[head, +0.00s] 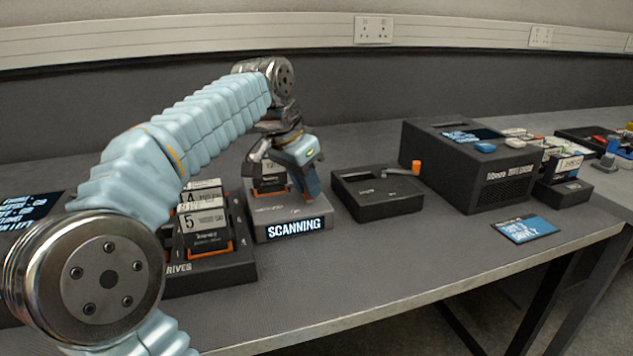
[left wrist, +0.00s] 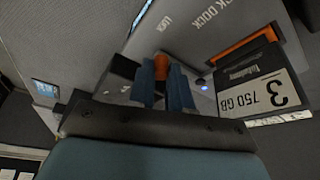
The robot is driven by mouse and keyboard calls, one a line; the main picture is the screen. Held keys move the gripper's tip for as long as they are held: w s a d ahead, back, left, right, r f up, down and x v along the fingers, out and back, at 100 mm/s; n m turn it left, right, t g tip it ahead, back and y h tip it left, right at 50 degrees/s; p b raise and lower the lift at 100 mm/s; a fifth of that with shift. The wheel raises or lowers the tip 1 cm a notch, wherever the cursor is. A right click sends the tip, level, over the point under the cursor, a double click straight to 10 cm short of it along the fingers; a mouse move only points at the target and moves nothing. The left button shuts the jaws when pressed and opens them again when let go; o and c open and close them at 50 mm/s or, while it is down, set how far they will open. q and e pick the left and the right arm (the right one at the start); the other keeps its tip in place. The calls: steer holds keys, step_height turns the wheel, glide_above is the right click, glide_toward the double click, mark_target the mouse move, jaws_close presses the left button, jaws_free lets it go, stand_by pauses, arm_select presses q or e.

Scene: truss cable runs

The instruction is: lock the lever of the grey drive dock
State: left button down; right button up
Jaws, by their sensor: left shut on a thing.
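The grey drive dock (head: 275,230) stands on the table, its front screen reading "SCANNING". In the left wrist view the dock top (left wrist: 115,45) carries printed "LOCK" and "DOCK" lettering. A drive (head: 270,182) stands in the dock; in the left wrist view it (left wrist: 262,85) reads "3 750 GB" and has an orange edge. My left gripper (head: 308,195) is down at the dock's right side. Its blue fingers (left wrist: 165,82) are shut on the lever's orange end (left wrist: 162,64); the rest of the lever is mostly hidden. My right gripper is not in view.
Left of the dock is a black drive rack (head: 215,272) holding labelled drives, partly behind my left arm. To the right are a black tray-like unit (head: 375,205) with an orange-tipped lever, a large black box (head: 465,175) and a blue card (head: 527,230). The front table strip is clear.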

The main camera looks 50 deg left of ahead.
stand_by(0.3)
arm_select(q)
steer(key=c, duration=1.1)
jaws_free()
steer(key=shift+o, duration=0.2)
steer(key=p+v, duration=0.2)
steer(key=v, duration=1.2)
steer(key=shift+p, duration=0.3)
steer(key=shift+s+f, duration=0.1)
steer(key=shift+f, duration=0.05)
